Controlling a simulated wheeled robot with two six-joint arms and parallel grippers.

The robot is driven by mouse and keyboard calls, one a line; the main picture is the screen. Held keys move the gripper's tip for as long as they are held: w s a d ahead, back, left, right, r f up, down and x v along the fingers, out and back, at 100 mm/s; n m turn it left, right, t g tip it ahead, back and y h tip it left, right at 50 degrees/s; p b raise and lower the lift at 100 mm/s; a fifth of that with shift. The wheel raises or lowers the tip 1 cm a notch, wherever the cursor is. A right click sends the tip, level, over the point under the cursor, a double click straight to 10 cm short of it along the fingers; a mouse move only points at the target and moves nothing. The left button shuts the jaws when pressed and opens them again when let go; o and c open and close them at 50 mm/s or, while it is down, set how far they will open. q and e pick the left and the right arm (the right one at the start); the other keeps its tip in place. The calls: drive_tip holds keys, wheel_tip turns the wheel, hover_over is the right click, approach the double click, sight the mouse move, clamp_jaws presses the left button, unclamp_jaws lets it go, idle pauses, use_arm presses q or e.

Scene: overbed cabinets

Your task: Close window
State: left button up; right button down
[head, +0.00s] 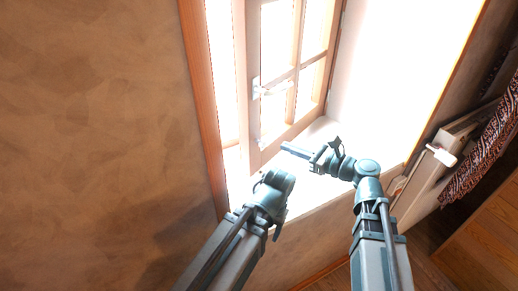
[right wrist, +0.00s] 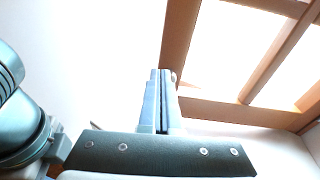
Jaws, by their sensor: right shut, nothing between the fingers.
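The window sash (head: 254,120) is a pale wooden frame with muntins and bright panes. It stands swung inward at an angle in the recess, with a bright gap between it and the left jamb. A white handle (head: 262,89) sits on its left stile. My right gripper (head: 284,147) is shut and empty, close to the sash's lower part in the picture; I cannot tell whether it touches. In the right wrist view its fingers (right wrist: 160,98) are together, with the sash's wooden corner (right wrist: 185,100) just beyond. My left arm reaches the sill; its fingers are hidden.
A brown plaster wall (head: 100,110) fills the left, edged by a wooden jamb (head: 203,110). The bright recess side (head: 395,70) is at right. A pale wooden piece with a white knob (head: 441,155) and a patterned textile (head: 490,150) lie lower right, above wooden floor.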

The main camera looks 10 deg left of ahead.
drive_tip(key=d+t+b, duration=0.1)
drive_tip(key=b, duration=0.1)
use_arm(q)
wheel_tip(320, 180, down, 3)
use_arm(e)
drive_tip(key=m, duration=0.1)
approach(251, 127)
drive_tip(key=shift+y, duration=0.4)
drive_tip(key=x, duration=0.6)
drive_tip(key=shift+w+a+f, duration=0.3)
drive_tip(key=shift+f, duration=0.1)
drive_tip(key=shift+w, duration=0.1)
